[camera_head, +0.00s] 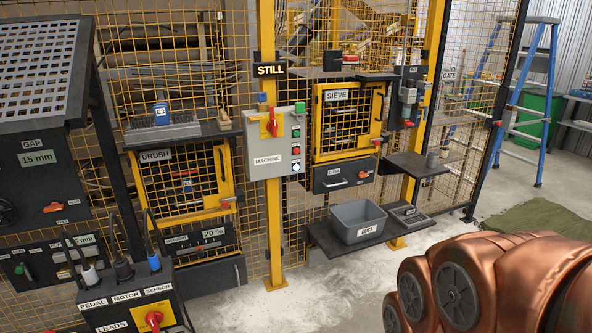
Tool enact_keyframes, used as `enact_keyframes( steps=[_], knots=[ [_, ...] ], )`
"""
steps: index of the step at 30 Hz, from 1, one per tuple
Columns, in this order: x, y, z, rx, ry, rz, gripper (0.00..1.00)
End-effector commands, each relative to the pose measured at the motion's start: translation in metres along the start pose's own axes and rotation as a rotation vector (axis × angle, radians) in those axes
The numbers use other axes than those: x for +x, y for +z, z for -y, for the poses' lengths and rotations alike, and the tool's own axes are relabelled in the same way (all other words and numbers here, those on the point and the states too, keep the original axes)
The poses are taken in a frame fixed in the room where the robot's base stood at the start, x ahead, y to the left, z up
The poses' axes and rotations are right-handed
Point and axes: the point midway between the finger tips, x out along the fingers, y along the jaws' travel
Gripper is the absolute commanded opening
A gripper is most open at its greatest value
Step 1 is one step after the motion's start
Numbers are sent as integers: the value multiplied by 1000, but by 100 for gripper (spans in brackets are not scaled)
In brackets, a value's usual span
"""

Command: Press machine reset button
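A grey control box (264,141) labelled MACHINE hangs on a yellow post in the middle of the view. My gripper is not in view; copper-coloured arm links of mine fill the lower right corner.
Yellow mesh fencing surrounds the machine. A SIEVE door (346,122) is right of the box, a BRUSH door (181,180) left. A grey bin (358,221) stands on a low shelf. A LEADS box (129,306) is front left. The concrete floor (330,295) before the post looks clear.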

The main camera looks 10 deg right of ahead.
Motion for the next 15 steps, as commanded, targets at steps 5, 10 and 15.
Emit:
enact_keyframes(
  steps=[5, 10, 15],
  knots=[
    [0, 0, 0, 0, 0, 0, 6],
    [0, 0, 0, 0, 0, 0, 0],
    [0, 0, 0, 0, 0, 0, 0]
  ],
)
